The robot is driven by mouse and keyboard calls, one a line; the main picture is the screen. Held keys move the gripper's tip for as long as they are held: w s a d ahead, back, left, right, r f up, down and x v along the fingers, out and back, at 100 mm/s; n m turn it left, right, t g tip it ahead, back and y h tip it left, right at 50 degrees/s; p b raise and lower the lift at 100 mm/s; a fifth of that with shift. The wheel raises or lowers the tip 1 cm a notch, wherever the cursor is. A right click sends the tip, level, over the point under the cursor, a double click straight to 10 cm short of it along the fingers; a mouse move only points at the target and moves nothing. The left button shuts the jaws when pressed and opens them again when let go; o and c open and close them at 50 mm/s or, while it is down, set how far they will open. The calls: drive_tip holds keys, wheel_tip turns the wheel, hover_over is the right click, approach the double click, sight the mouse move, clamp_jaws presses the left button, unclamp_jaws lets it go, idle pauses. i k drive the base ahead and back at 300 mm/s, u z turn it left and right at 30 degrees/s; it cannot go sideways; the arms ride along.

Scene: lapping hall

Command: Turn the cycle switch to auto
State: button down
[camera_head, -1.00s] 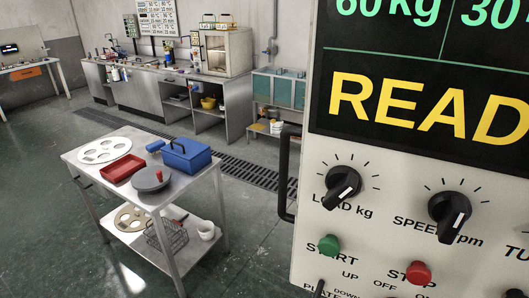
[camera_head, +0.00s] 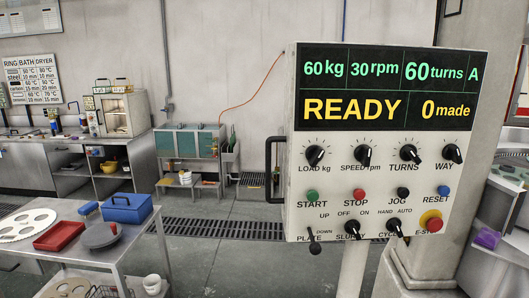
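The cycle switch (camera_head: 396,228) is a small black knob in the bottom row of the control panel (camera_head: 296,190), with HAND at its upper left and AUTO at its upper right. It is too small to tell for certain which mark its pointer faces. The slurry switch (camera_head: 351,229), a similar black knob with OFF and ON marks, is to its left. The panel display (camera_head: 388,88) reads READY, 60 kg, 30 rpm, 60 turns A and 0 made. My gripper is not in view.
The red E-STOP button (camera_head: 431,221) is right of the cycle switch; the JOG button (camera_head: 398,194) is above it. A black handle (camera_head: 269,170) sticks out at the panel's left. A steel cart (camera_head: 135,236) with trays stands at left. Floor between cart and panel is clear.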

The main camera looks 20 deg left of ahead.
sight(395, 224)
drive_tip(key=u, duration=0.75)
drive_tip(key=i, duration=1.1)
drive_tip(key=u, duration=0.2)
drive_tip(key=k, duration=0.5)
drive_tip(key=z, duration=1.25)
drive_tip(key=i, duration=0.6)
drive_tip(key=z, duration=1.1)
drive_tip(key=k, duration=0.6)
drive_tip(key=z, duration=0.05)
